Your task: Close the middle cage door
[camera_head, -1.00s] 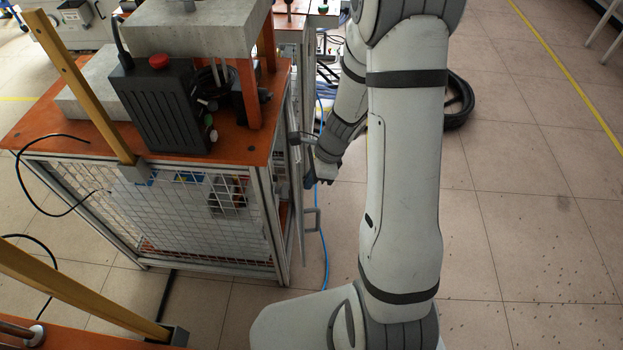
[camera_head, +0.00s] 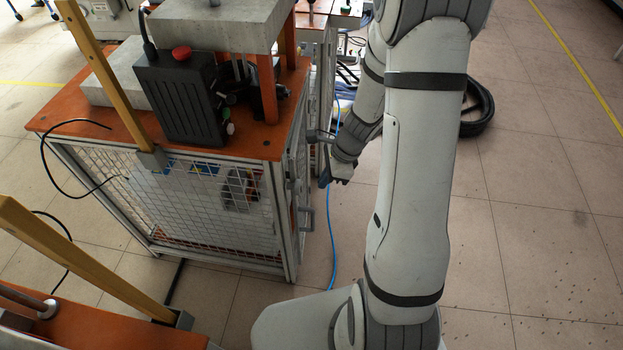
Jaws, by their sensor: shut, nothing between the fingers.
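The cage (camera_head: 160,190) has an orange top and white mesh sides in an aluminium frame, in the left half of the view. Its door (camera_head: 299,195) is on the right side, seen almost edge-on. The door looks flush or nearly flush with the frame; a small gap cannot be ruled out. A grey handle (camera_head: 309,220) sticks out from it. My gripper (camera_head: 341,178) is right of the door, with floor visible between them. It is small and dark here, and looks shut and empty. My arm hides part of the background.
A black box with a red button (camera_head: 182,100) and concrete blocks sit on the cage top. A blue cable (camera_head: 331,240) lies on the floor beside the door. A black coil (camera_head: 478,110) lies behind my arm. Floor at right is clear.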

